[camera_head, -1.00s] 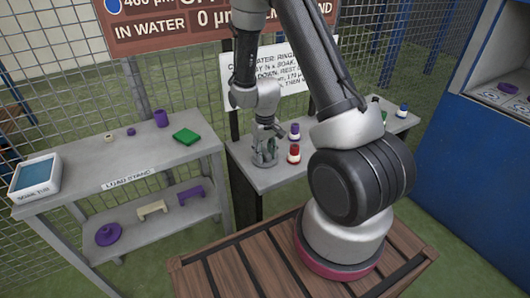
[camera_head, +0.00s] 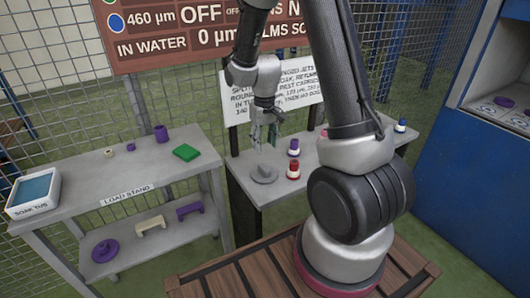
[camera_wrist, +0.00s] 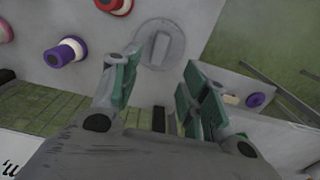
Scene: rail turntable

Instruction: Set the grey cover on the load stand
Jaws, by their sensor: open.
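The grey cover (camera_head: 264,174) is a round grey disc with a raised bar handle. It lies flat on the grey table beside the load stand, and it also shows in the wrist view (camera_wrist: 150,58). My gripper (camera_head: 264,138) is open and empty above the cover, apart from it. In the wrist view my green-padded fingers (camera_wrist: 160,78) are spread, with the cover beyond their tips. The load stand (camera_head: 127,196) is the labelled grey two-tier table at left.
The load stand's top holds a soak tub (camera_head: 34,191), a green block (camera_head: 186,152), a purple cylinder (camera_head: 162,134) and small rings. Purple and beige pieces are on its lower shelf. Purple (camera_head: 293,148) and red (camera_head: 293,170) bottles stand right of the cover. The load stand's front middle is clear.

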